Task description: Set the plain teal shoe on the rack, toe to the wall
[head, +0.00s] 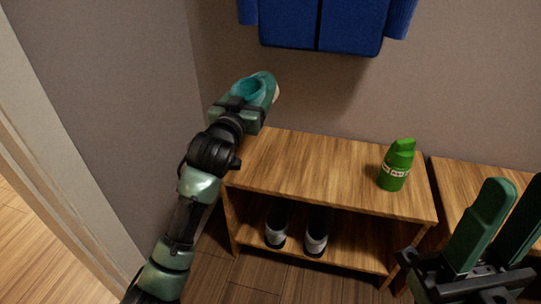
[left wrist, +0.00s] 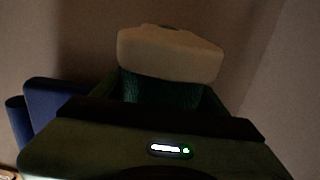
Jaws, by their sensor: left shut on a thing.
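The plain teal shoe (head: 266,84) is in the head view, up near the back wall, above the left back corner of the wooden rack (head: 310,160). My left gripper (head: 244,105) is shut on it and holds it clear of the rack. The shoe's opening shows from above; which way its toe points is hard to tell. In the left wrist view the shoe's pale sole (left wrist: 170,55) shows beyond the gripper (left wrist: 165,105). My right gripper (head: 514,198) is open and empty at the lower right, in front of the neighbouring wooden unit.
A green bottle (head: 397,168) stands on the rack top's right part. Two dark shoes with pale ends (head: 276,228) (head: 316,232) are on the lower shelf. Blue clothing (head: 320,25) hangs on the wall above. The rack top's left and middle are clear.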

